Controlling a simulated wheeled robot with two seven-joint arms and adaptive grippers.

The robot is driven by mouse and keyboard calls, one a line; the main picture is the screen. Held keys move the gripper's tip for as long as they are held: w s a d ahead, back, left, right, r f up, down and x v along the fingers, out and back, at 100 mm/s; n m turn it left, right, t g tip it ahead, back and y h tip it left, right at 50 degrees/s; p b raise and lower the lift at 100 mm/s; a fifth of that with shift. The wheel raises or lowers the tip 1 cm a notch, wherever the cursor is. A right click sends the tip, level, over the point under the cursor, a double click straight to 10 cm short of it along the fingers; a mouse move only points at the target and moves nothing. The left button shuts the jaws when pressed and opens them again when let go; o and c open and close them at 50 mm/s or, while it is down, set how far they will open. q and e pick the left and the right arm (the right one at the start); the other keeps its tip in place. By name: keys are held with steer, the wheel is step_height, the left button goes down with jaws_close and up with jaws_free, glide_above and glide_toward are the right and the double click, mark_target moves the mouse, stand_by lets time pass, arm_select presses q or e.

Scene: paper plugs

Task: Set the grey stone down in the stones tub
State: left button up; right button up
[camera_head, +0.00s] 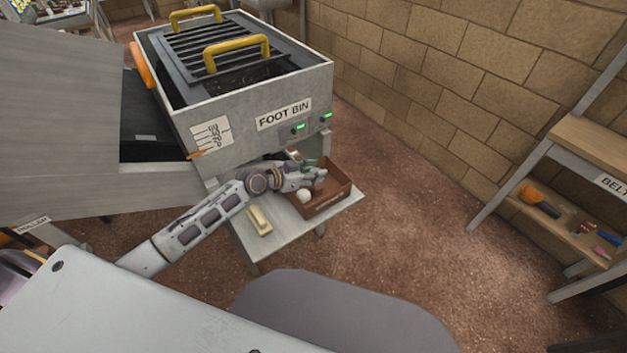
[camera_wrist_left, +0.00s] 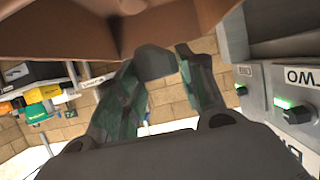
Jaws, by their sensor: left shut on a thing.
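My left gripper (camera_head: 318,175) reaches over the brown open tub (camera_head: 334,202) on the small table in the head view. In the left wrist view the gripper (camera_wrist_left: 158,65) is shut on the dark grey stone (camera_wrist_left: 153,62), held between its fingertips. The brown wall of the tub (camera_wrist_left: 120,30) fills the top of that view, close to the stone. The frames do not clearly show whether the stone touches the tub. In the head view the gripper hides the stone and part of the tub's inside. My right gripper is not in view.
A pale round thing (camera_head: 304,195) shows at the tub's left side, and a cream block (camera_head: 260,220) lies on the small table (camera_head: 275,240). The large FOOT BIN box (camera_head: 245,115) stands close behind the gripper. A shelf unit (camera_head: 570,215) stands at the right, with open floor between.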

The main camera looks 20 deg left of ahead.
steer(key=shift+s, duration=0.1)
arm_select(q)
steer(key=shift+f, duration=0.4)
steer(key=shift+f+b, duration=0.4)
steer(key=shift+f, duration=1.1)
steer(key=shift+f+b, duration=0.2)
steer(key=shift+b, duration=0.15)
steer(key=o, duration=1)
steer(key=shift+o, duration=0.2)
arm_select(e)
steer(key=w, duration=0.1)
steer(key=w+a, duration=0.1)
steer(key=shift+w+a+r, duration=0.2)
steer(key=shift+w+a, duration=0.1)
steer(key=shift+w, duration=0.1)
